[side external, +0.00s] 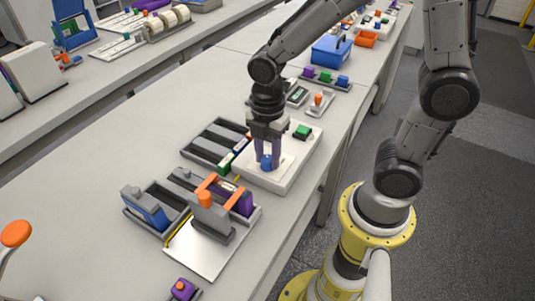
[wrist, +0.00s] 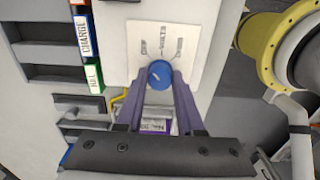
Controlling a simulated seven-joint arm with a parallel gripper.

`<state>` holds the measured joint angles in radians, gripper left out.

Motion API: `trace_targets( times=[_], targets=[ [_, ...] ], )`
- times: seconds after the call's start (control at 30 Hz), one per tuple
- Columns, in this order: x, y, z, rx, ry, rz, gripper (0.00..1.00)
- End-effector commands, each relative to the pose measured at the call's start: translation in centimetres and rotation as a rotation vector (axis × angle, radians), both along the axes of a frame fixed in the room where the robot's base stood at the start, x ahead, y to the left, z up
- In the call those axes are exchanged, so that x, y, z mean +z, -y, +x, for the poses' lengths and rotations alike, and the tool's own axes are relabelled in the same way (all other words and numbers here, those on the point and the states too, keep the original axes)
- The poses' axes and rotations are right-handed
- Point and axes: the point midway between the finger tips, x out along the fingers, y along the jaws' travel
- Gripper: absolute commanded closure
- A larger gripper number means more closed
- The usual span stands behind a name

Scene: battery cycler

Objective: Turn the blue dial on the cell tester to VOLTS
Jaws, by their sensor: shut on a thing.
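The cell tester (side external: 285,175) is a pale box on the bench, with a green part (side external: 302,131) on top. Its blue dial (side external: 266,163) also shows in the wrist view (wrist: 160,73), on a white plate with printed labels. The middle label above the dial reads VOLTS (wrist: 160,43); one label stands on each side, too small to read surely. A short pale mark shows on the dial, but its exact direction is hard to tell. My gripper (wrist: 160,82) points down, its two purple-grey fingers shut on the dial, one on each side.
Dark slotted trays (side external: 215,142) stand close left of the tester; one slot is labelled CHARGE (wrist: 84,33). A fixture with an orange clamp (side external: 207,200) and a metal plate (side external: 200,250) sits in front. Small trays and a blue box (side external: 330,50) stand behind.

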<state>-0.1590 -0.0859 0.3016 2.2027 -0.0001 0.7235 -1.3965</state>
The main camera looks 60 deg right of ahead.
Motion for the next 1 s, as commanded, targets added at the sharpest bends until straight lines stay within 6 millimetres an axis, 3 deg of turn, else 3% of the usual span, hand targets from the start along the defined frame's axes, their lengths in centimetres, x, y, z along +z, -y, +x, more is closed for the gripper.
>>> trace_targets(
  times=[1.0],
  targets=[
    [0.1, 0.0, 0.02, -0.628, 0.001, 0.0, 1.0]
  ],
)
